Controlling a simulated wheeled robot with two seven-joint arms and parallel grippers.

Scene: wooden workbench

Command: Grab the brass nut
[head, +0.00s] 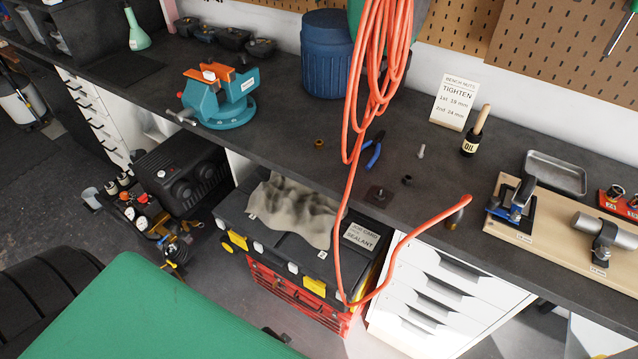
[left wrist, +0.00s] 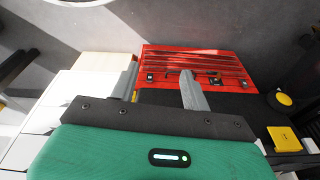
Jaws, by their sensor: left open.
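A small brass nut (head: 319,144) lies flat on the dark workbench top (head: 290,170) in the head view, between the teal vise and the hanging orange hose. It stands apart from other things. My left gripper (left wrist: 159,75) shows in the left wrist view with its two grey fingers spread and nothing between them. It points at a red tool box (left wrist: 195,66) low by the floor, away from the nut. The nut is not visible in the left wrist view. My right gripper is in neither view.
A teal vise (head: 220,100) stands left of the nut. An orange hose (head: 350,180) hangs in front of the bench. Blue-handled pliers (head: 374,150), a dark nut (head: 407,180) and a bolt (head: 421,151) lie to the right. Bench space around the nut is clear.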

